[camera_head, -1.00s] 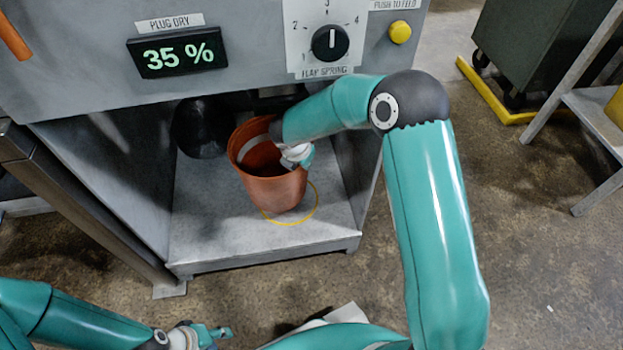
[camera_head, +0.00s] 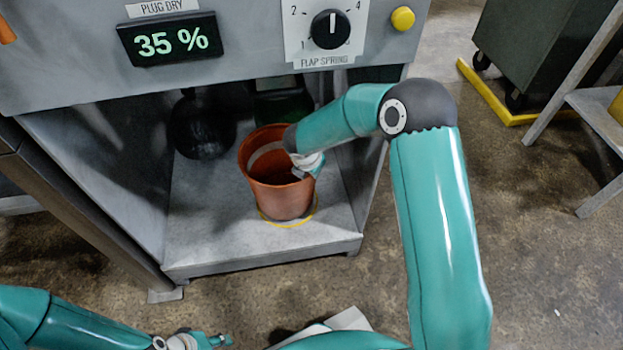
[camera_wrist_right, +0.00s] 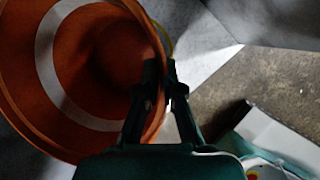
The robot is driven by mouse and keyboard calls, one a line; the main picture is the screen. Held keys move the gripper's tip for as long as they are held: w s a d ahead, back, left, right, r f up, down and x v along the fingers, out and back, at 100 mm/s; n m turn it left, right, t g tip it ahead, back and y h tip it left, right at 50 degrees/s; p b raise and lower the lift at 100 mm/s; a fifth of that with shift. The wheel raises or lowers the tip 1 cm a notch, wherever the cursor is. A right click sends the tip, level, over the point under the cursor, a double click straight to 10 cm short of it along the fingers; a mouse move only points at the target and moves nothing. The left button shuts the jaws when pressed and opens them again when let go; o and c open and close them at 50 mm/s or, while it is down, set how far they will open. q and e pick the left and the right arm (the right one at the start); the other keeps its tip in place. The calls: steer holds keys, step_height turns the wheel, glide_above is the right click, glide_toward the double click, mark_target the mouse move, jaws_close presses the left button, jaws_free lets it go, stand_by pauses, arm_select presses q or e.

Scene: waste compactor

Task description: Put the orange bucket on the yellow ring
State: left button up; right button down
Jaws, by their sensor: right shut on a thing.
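The orange bucket (camera_head: 283,200) stands about upright under the machine, its base appearing within the yellow ring (camera_head: 289,225). The ring shows in front of the base and at its right; the rest is hidden. I cannot tell whether the base touches the floor plate. My right gripper (camera_head: 304,172) is shut on the bucket's rim at its right side. In the right wrist view one finger of the right gripper (camera_wrist_right: 167,80) is inside the bucket (camera_wrist_right: 75,80) and one outside. My left gripper (camera_head: 222,340) is at the bottom edge, away from the bucket; its opening is unclear.
A dark round object (camera_head: 200,127) stands behind and left of the bucket. A dark green container (camera_head: 283,105) is behind it. The machine's front panel (camera_head: 255,75) overhangs the bay. The grey floor plate (camera_head: 210,235) is clear at front left.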

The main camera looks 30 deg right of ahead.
step_height(320, 180, down, 2)
steer(key=shift+f+b, duration=0.1)
steer(key=shift+b, duration=0.2)
arm_select(q)
steer(key=shift+f, duration=0.9)
arm_select(e)
steer(key=shift+d, duration=0.2)
steer(key=shift+f, duration=0.1)
steer(key=c, duration=1.3)
jaws_free()
